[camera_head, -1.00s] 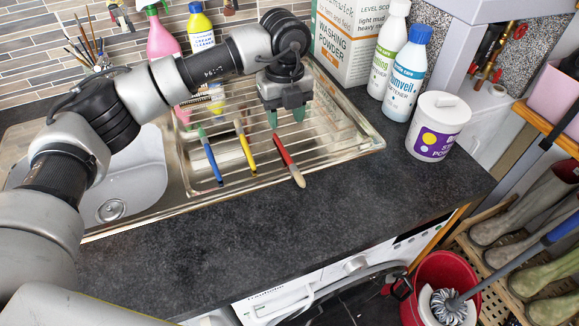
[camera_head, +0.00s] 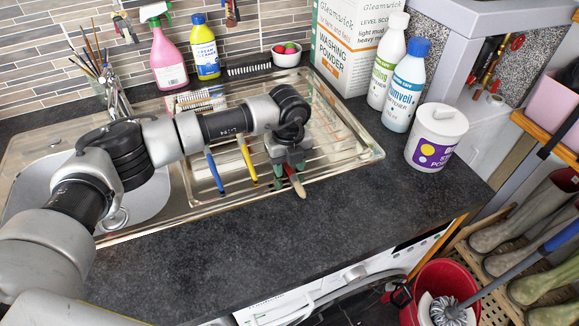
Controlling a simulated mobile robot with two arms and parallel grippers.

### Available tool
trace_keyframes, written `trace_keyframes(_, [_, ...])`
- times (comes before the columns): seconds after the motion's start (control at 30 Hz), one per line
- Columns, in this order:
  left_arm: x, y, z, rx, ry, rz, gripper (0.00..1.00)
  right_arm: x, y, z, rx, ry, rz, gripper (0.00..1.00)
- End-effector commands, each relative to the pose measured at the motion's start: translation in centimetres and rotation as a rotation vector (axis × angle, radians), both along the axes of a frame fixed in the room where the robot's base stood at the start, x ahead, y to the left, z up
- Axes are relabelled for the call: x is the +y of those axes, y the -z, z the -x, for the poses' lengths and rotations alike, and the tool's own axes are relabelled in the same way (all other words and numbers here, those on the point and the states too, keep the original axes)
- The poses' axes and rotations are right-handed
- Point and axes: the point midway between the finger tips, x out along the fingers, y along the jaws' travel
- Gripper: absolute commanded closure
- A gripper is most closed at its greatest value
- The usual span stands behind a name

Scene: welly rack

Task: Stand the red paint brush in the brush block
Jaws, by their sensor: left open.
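The red paint brush (camera_head: 298,187) lies at the front edge of the metal draining rack, its pale tip pointing over the dark worktop. My left gripper (camera_head: 285,178) is open and directly over it, with its green fingertips on either side of the handle. The gripper hides most of the red handle. I cannot tell whether the fingers touch it. I cannot surely make out the brush block; a dark slotted or bristled item (camera_head: 250,69) stands at the back of the drainer. My right gripper is not in view.
A blue brush (camera_head: 215,172) and a yellow brush (camera_head: 248,160) lie left of the red one. A small bowl (camera_head: 287,55), a washing powder box (camera_head: 340,45), bottles (camera_head: 405,85) and a white tub (camera_head: 436,138) stand behind and right. The front worktop (camera_head: 230,245) is clear.

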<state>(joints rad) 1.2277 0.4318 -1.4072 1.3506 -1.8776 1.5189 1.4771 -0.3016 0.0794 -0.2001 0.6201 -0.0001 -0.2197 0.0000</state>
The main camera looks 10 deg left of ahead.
Motion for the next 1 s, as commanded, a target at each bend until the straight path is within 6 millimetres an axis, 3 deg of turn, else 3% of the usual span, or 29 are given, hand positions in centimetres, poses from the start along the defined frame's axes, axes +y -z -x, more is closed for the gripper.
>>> trace_keyframes(0.23, [-0.02, 0.21, 0.00, -0.001, 0.001, 0.001, 0.54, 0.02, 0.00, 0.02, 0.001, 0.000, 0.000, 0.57])
trace_keyframes(0.53, [-0.01, 0.18, -0.01, -0.001, 0.000, 0.001, 1.00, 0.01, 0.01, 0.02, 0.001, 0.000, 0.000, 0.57])
trace_keyframes(1.0, [0.00, 0.12, -0.01, -0.001, 0.000, 0.001, 1.00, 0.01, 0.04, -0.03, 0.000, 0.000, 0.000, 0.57])
